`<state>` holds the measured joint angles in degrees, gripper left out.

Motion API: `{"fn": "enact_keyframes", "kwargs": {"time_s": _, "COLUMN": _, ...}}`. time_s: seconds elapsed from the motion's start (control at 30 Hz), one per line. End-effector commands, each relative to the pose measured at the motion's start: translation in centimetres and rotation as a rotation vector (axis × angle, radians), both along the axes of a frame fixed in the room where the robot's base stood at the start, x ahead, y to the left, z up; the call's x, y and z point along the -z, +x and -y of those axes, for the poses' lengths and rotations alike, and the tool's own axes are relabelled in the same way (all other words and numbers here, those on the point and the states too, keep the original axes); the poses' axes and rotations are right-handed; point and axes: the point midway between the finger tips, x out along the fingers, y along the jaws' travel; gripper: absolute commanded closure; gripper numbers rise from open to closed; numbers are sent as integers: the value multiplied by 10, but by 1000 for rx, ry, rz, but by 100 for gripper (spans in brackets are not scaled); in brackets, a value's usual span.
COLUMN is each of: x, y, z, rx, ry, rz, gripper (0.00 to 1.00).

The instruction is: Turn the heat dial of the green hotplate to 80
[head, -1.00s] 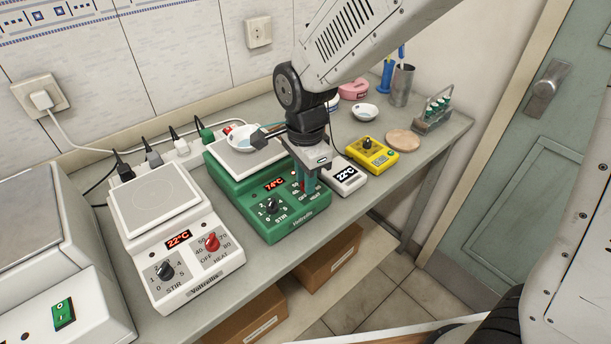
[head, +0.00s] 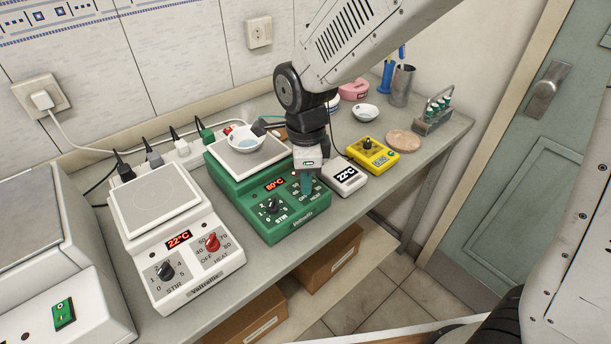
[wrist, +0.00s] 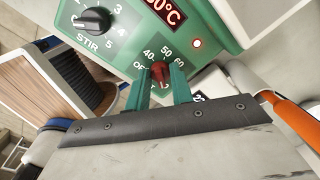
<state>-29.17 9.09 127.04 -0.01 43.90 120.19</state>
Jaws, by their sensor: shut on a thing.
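The green hotplate (head: 247,222) stands on the bench, with a white dish (head: 247,142) on its top plate. Its display (head: 276,184) reads 80°C in the head view. In the wrist view its red heat dial (wrist: 160,72) sits between the green fingertips of my gripper (wrist: 163,84), which is shut on it. In the head view my gripper (head: 306,188) points down at the panel's right side and hides the dial. The dial's exact pointer direction is hard to read. The black stir dial (wrist: 92,20) is to its left in the wrist view.
A white hotplate (head: 176,246) showing 22°C stands left of the green one. A small white thermometer box (head: 344,178) and a yellow device (head: 372,154) are close on the right. Cords and plugs run along the wall. Cardboard boxes (head: 330,258) are under the bench.

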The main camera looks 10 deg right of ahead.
Motion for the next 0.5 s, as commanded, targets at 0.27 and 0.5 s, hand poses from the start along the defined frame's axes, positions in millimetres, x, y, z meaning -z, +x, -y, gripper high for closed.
{"fn": "enact_keyframes", "kwargs": {"time_s": 0.27, "x": -1, "y": 1, "z": -1, "rx": -1, "ry": 3, "rz": 4, "gripper": 69}}
{"fn": "enact_keyframes", "kwargs": {"time_s": 0.5, "x": -1, "y": 1, "z": 0, "rx": -1, "ry": 1, "rz": 2, "gripper": 56}}
